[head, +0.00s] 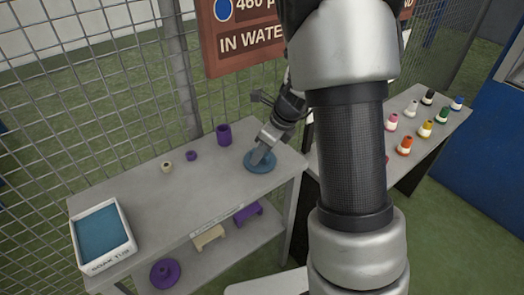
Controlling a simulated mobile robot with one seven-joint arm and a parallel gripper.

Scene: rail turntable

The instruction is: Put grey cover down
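The cover in view is a round, blue-grey disc (259,166) at the right end of the grey table's top (180,190). It lies flat at or just above the surface; I cannot tell whether it touches. My gripper (262,153) points down at the disc's middle, and its fingertips meet the upper side there. Whether the fingers are shut on a knob is too small to tell. No other grey cover shows.
On the table stand a purple cup (224,134), a small purple piece (191,156), a beige piece (166,168) and a white bin with a blue inside (101,236). Purple and beige parts lie on the lower shelf (205,262). A wire fence (110,100) runs behind. Coloured bottles (404,145) stand on the right table.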

